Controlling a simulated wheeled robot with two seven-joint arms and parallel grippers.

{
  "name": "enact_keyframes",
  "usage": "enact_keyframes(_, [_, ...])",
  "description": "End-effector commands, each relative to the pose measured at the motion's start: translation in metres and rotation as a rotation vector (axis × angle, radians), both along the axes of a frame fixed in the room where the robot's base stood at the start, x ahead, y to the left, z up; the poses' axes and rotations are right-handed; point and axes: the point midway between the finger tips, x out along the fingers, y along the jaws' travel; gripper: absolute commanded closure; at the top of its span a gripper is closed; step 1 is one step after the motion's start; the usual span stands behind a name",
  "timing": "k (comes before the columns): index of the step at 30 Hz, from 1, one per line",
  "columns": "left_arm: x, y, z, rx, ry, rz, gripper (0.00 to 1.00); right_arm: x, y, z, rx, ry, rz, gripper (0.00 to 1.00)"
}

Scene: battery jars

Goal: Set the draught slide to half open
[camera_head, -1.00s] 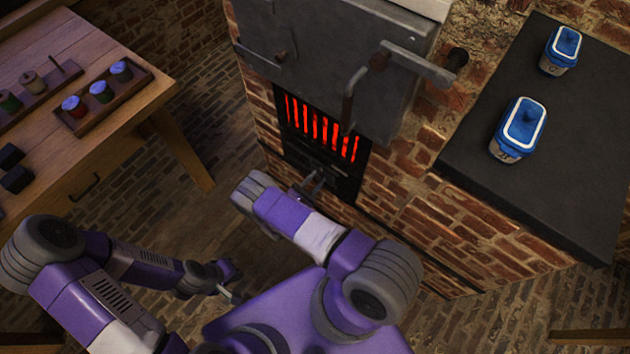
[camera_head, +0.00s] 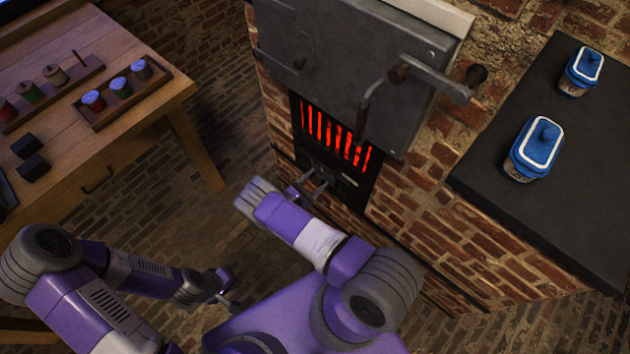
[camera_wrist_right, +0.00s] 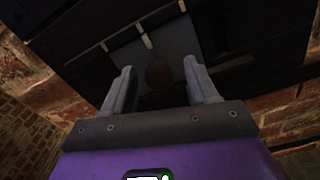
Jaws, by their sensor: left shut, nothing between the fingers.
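The draught slide is a dark panel under the glowing grate, and part of it shows in the head view (camera_head: 347,180). In the right wrist view a grey plate (camera_wrist_right: 178,48) with pale marks along its upper edge carries a round brown knob (camera_wrist_right: 158,75). My right gripper (camera_wrist_right: 163,82) is open there, one finger on each side of the knob, with gaps showing. In the head view my right gripper (camera_head: 312,184) is in front of the panel and hides part of it. My left gripper (camera_head: 232,299) is shut and empty, low over the floor, away from the furnace.
The grey furnace door (camera_head: 345,65) with its bent handle (camera_head: 363,115) hangs above the grate (camera_head: 335,135). Two blue-lidded jars (camera_head: 535,148) stand on the dark top (camera_head: 590,210) at right. A wooden table (camera_head: 120,50) with spools and blocks stands at left. Brick floor lies between.

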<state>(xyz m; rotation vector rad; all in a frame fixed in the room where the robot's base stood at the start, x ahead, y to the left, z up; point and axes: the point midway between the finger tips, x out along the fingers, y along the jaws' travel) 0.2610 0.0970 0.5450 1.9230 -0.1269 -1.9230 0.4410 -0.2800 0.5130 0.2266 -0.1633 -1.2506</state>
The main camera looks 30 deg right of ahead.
Motion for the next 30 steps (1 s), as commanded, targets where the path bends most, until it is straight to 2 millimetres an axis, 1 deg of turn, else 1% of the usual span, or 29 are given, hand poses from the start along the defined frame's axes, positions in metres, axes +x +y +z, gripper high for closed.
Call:
enact_keyframes(4, [0.000, 0.000, 0.000, 0.000, 0.000, 0.000, 1.00, 0.000, 0.001, 0.000, 0.000, 0.000, 0.001, 0.42])
enact_keyframes(7, [0.000, 0.000, 0.002, 0.000, 0.000, 0.000, 1.00, -0.002, 0.010, 0.000, -0.001, 0.000, 0.003, 0.42])
enact_keyframes(15, [0.000, 0.000, 0.010, 0.000, 0.000, 0.000, 1.00, -0.016, 0.052, 0.001, 0.000, -0.001, 0.004, 0.42])
enact_keyframes(19, [0.000, 0.000, 0.011, 0.000, 0.000, 0.000, 1.00, -0.021, 0.066, 0.000, -0.001, 0.000, 0.003, 0.42])
enact_keyframes(23, [0.000, 0.000, 0.011, 0.000, 0.000, 0.000, 1.00, -0.023, 0.072, 0.000, 0.000, 0.001, 0.000, 0.42])
enact_keyframes(30, [0.000, 0.000, 0.011, 0.000, 0.000, 0.000, 1.00, -0.023, 0.072, 0.000, 0.000, 0.000, 0.000, 0.42])
